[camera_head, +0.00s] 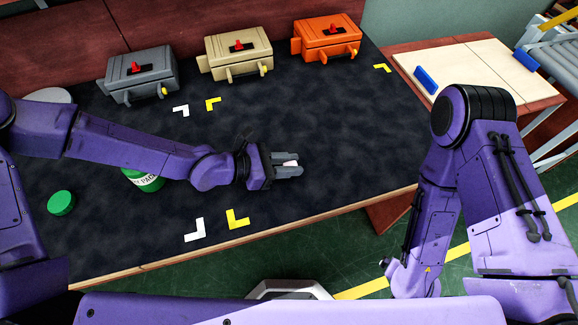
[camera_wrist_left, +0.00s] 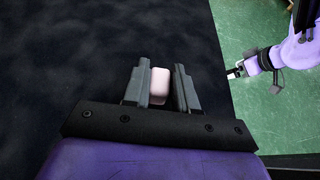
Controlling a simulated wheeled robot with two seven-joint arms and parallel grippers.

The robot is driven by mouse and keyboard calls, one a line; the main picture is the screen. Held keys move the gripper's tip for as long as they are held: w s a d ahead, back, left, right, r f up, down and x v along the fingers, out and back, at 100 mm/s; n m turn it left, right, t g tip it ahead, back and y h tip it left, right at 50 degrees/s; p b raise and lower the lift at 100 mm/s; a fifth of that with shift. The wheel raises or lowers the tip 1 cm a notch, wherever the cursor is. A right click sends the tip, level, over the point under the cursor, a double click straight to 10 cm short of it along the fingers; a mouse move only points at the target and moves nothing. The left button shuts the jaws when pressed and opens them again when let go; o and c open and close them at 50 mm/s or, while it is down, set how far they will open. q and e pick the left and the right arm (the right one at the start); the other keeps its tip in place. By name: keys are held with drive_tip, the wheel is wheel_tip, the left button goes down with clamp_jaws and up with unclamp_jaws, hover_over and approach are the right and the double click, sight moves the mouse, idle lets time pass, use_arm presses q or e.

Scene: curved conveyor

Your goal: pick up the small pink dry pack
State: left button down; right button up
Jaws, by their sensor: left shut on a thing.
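The small pink dry pack (camera_wrist_left: 159,87) shows pale pink between the two fingers of my left gripper (camera_wrist_left: 160,76) in the left wrist view. In the head view, only a small pale bit of the pack (camera_head: 290,163) shows between the fingers of the left gripper (camera_head: 297,165). The left gripper is shut on the pack, over the dark mat near the table's front right part. My right arm's end (camera_wrist_left: 237,71) shows small at the right of the left wrist view, beyond the table edge; its fingers are too small to read.
A grey case (camera_head: 140,75), a tan case (camera_head: 238,52) and an orange case (camera_head: 327,38) stand along the back. A green container (camera_head: 143,180) stands partly behind my left forearm, with a green lid (camera_head: 61,203) to its left. The mat's right part is clear.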

use_arm(q)
drive_tip(key=s+r+p, duration=1.1)
drive_tip(key=s+p, duration=0.3)
drive_tip(key=shift+d+r, duration=0.25)
drive_tip(key=shift+d, duration=0.1)
